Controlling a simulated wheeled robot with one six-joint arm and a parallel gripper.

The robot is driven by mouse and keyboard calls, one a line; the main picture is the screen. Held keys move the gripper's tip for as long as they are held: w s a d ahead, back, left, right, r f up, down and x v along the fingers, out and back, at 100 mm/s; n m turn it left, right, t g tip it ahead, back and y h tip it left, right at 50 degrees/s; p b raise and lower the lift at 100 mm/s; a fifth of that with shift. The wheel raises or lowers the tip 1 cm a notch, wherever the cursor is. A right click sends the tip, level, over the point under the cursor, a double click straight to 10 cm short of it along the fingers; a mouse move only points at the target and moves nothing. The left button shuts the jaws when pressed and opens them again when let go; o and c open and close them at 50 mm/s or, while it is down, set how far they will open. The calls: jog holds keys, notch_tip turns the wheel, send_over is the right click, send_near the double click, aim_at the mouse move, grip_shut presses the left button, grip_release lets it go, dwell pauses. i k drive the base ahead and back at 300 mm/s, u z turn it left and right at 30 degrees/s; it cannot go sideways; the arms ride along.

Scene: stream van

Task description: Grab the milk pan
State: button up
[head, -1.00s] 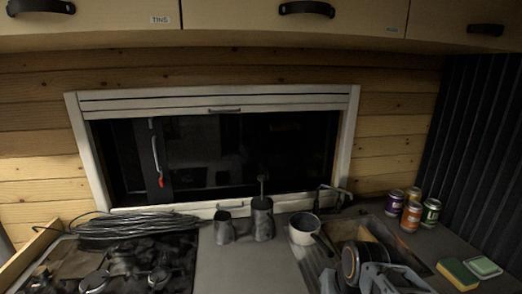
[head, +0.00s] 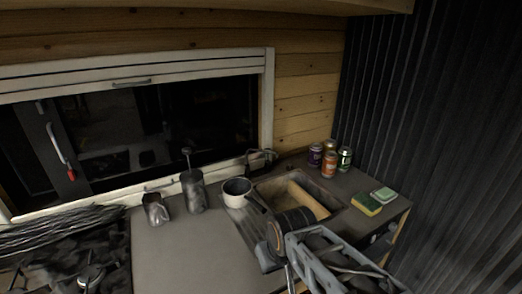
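The milk pan (head: 237,188) is a small pale pan with a dark rim, standing upright at the left edge of the sink area. Its dark handle runs toward the lower right, toward my arm. My gripper (head: 271,248) is at the lower right, in front of the sink and nearer to me than the pan. It appears apart from the pan. My own arm links cover part of it, and its fingers are too dark and overlapped to tell open from shut.
The sink (head: 319,191) lies right of the pan, with a wooden board (head: 306,197) in it. Several cans (head: 330,164), a sponge (head: 366,205) and a green-white dish (head: 384,194) are farther right. Left are a dark canister (head: 193,192), a metal jug (head: 155,209) and the hob (head: 88,268).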

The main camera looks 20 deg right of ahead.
aim_at(234, 201)
jog(key=z, duration=0.05)
jog(key=k, duration=1.05)
jog(key=u, duration=0.9)
jog(key=i, duration=0.7)
jog(key=u, duration=0.25)
